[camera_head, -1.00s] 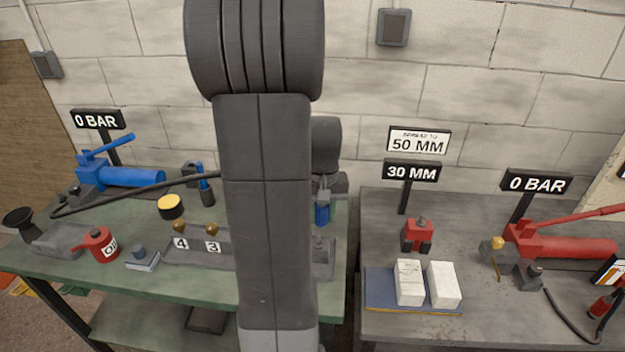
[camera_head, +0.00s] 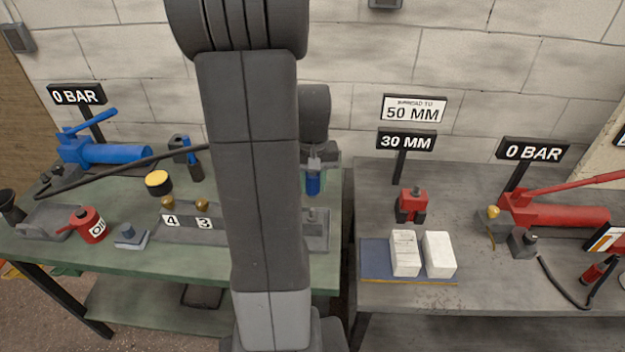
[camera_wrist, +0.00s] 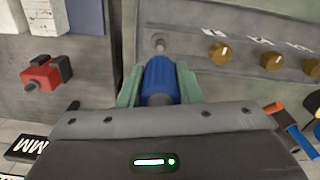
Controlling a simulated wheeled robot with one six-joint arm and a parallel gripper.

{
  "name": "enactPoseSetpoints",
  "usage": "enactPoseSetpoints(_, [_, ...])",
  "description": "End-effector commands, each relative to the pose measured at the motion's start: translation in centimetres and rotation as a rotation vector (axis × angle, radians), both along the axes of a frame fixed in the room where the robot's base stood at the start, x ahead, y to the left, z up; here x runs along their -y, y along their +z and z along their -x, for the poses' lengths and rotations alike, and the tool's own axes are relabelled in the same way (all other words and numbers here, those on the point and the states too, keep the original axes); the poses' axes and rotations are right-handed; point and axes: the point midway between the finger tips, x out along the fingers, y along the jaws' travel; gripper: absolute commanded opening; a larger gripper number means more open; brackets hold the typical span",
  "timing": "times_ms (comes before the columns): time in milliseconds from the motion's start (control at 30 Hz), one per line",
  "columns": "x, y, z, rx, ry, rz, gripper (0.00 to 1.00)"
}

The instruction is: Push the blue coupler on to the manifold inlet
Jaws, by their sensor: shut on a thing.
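My gripper (camera_wrist: 160,88) is shut on the blue coupler (camera_wrist: 159,78), with a green jaw on each side of it. In the head view the blue coupler (camera_head: 313,184) hangs upright above the right end of the grey manifold (camera_head: 316,241). The manifold inlet, a small grey metal stub (camera_wrist: 159,46), lies just beyond the coupler's end in the wrist view and looks roughly in line with it. They look apart, though I cannot judge the exact gap. My arm hides the middle of the manifold in the head view.
Brass fittings (camera_wrist: 219,53) line the manifold beside the inlet. A red spreader (camera_head: 411,206), white blocks (camera_head: 438,255) and a red pump (camera_head: 555,215) occupy the right bench.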

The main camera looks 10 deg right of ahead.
Motion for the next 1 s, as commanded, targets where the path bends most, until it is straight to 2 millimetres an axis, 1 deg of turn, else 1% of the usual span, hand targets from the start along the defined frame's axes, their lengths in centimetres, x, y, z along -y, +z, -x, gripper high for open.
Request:
enactPoseSetpoints(33, [0.0, -0.9, 0.0, -0.001, 0.000, 0.000, 0.04])
enactPoseSetpoints(200, [0.0, -2.6, 0.0, 0.000, 0.000, 0.000, 0.04])
enactPoseSetpoints(400, [0.0, -4.0, 0.0, -0.001, 0.000, 0.000, 0.04])
enactPoseSetpoints(1000, [0.0, -4.1, 0.0, 0.000, 0.000, 0.000, 0.04])
